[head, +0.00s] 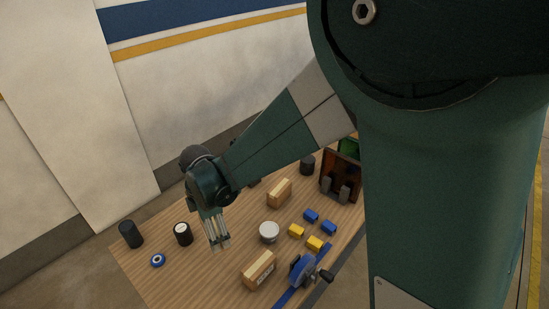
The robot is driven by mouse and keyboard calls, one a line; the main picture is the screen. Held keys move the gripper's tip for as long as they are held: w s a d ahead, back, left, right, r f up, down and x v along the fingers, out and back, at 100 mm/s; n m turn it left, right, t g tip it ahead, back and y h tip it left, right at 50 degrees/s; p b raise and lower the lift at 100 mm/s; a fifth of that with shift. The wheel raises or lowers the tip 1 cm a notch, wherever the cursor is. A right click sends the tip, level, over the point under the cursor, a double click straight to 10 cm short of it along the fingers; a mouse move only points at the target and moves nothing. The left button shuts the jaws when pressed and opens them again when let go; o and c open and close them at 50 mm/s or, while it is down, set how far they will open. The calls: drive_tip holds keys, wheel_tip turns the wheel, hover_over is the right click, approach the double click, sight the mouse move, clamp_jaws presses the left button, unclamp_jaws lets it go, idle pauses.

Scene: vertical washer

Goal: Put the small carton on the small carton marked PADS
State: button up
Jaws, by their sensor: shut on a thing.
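My gripper (219,243) points down over the left middle of the wooden table. It is shut on a small pale thing, mostly hidden by the fingers; I cannot tell what it is. A small tan carton with a pale band on top and dark lettering on its side (258,270) sits at the table's front, below and right of my gripper. The lettering is too small to read surely. Another small tan carton (279,192) sits farther back, right of my gripper, apart from it. I see no marking on that one.
A round white-topped tin (269,232) stands between the two cartons. Yellow blocks (315,243) and blue blocks (329,227) lie to the right. A blue cranked device (303,270) is at the front. Dark cylinders (131,234) and a blue ring (158,260) are left.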

drive_tip(key=w+d+r+m+p, duration=0.1)
drive_tip(key=w+d+r, duration=0.1)
drive_tip(key=w+d, duration=0.45)
drive_tip(key=w+d+r+m+p, duration=0.15)
drive_tip(key=w+d, duration=0.25)
drive_tip(key=w, duration=0.6)
drive_tip(key=r+m+p, duration=0.2)
drive_tip(key=m, duration=0.1)
hover_over(280, 186)
drive_tip(key=shift+s+f, duration=0.1)
drive_tip(key=shift+s, duration=0.05)
drive_tip(key=shift+a, duration=0.1)
drive_tip(key=shift+f, duration=3.15)
drive_tip(key=shift+f, duration=1.85)
drive_tip(key=shift+f, duration=0.2)
